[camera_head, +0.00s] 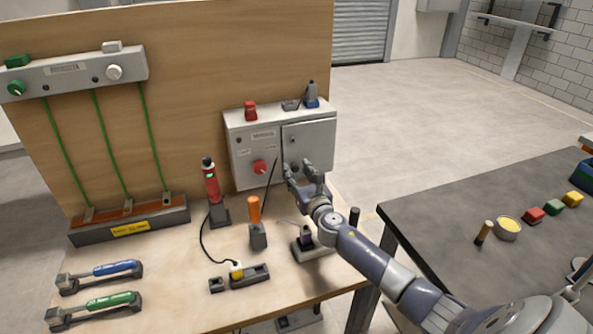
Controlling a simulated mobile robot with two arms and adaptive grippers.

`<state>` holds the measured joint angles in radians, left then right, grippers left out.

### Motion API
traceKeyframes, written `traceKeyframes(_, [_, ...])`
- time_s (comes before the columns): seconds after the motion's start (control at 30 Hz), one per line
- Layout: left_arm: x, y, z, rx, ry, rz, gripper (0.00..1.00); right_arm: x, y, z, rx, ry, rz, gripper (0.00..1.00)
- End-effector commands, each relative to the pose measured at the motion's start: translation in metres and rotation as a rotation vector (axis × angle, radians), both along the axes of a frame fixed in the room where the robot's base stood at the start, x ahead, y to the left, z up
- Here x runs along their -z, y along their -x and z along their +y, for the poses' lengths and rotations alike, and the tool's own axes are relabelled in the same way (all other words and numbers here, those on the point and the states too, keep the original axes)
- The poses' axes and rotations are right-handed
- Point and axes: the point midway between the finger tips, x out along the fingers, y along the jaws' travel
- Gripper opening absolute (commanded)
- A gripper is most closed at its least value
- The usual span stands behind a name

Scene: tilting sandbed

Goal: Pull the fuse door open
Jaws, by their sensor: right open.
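The fuse door (315,145) is the light grey right-hand front panel of the grey box (240,164) that stands against the wooden backboard. It looks closed, and a small dark fitting shows near its left edge. My right gripper (302,165) is open, with its fingers in front of the lower left part of the door. I cannot tell whether the fingers touch the door or a handle, as they hide that part. My left gripper is not in view.
A red knob (260,167) is on the box's left front. A red tester (211,182) and an orange-handled tool (254,211) stand on the bench before it. Blue (112,269) and green (108,301) tools lie at the left. A dark table (430,215) stands right.

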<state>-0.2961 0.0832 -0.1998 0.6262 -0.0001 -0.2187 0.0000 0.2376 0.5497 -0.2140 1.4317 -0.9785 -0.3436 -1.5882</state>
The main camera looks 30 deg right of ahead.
Motion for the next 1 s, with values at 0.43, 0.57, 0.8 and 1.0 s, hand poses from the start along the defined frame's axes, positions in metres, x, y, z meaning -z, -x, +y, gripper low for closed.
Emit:
traceKeyframes(0.43, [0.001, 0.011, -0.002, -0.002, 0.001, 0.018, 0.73, 0.000, -0.012, -0.003, -0.001, -0.002, 0.001, 0.41])
traceKeyframes(0.57, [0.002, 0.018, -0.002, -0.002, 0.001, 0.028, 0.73, 0.000, -0.012, -0.003, -0.001, -0.002, 0.001, 0.20])
traceKeyframes(0.8, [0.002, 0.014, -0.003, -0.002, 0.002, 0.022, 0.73, 0.000, -0.012, -0.003, -0.001, -0.002, 0.001, 0.00])
traceKeyframes(1.0, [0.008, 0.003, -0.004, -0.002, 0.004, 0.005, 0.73, 0.003, -0.001, -0.007, -0.064, 0.004, -0.001, 0.00])
